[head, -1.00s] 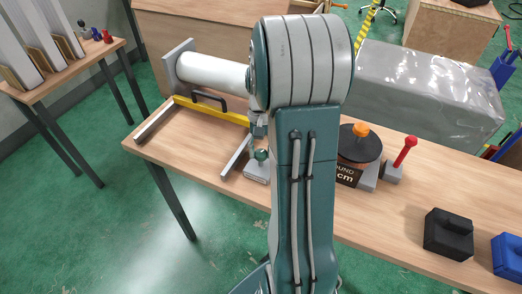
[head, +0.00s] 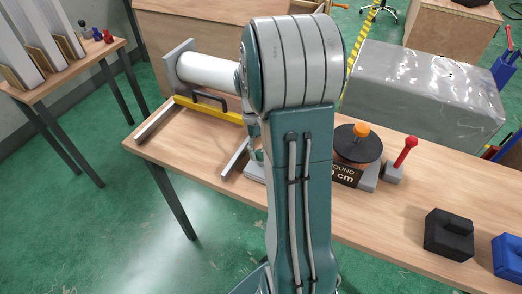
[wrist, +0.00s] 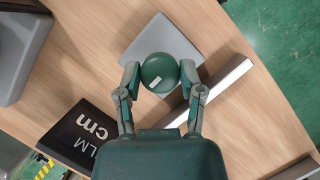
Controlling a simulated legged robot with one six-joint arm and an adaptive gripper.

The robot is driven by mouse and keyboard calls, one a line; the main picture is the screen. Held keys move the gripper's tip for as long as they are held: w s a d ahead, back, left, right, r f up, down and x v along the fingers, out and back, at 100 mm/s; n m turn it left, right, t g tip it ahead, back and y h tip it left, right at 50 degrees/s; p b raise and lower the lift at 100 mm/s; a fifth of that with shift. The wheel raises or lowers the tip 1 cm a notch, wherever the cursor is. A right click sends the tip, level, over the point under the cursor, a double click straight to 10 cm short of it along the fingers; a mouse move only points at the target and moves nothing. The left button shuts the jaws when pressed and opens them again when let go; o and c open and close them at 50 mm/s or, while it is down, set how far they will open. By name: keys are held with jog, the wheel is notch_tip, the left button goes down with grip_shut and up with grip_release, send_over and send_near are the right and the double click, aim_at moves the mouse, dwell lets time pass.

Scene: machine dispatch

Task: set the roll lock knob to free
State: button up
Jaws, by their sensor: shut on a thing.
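A round green knob (wrist: 159,72) with a white mark sits on a grey base plate (wrist: 160,38) in the wrist view; I take it as the roll lock knob. My gripper (wrist: 160,76) has one finger on each side of it and is shut on it. No label for the knob's positions can be read. In the head view my arm hides the gripper and most of the knob, while part of the grey base (head: 254,173) shows beside the arm. A white roll (head: 209,74) lies behind it, against a grey end plate (head: 180,62).
The wooden table (head: 410,187) also holds a yellow bar (head: 207,110), a black disc with an orange knob (head: 361,130), a red-handled lever (head: 405,150) and a black block (head: 448,232). A metal bar (wrist: 220,88) lies close to my right finger in the wrist view.

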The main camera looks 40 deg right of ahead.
jog(key=shift+w, duration=0.1)
jog(key=o, duration=1.2)
jog(key=v, duration=1.2)
jog(key=shift+w+f, duration=0.15)
jog(key=s+a+r+n+t, duration=0.1)
jog(key=s+a+t, duration=0.2)
jog(key=a, duration=0.4)
jog(key=s+a+r+n+t+h, duration=0.1)
jog(key=s+a+r+n+t, duration=0.1)
jog(key=s+a, duration=0.3)
jog(key=s+a+r+n+t, duration=0.1)
jog(key=s+a+t, duration=0.3)
jog(key=a, duration=0.6)
jog(key=shift+s+r+t+h, duration=0.3)
jog(key=shift+s, duration=0.25)
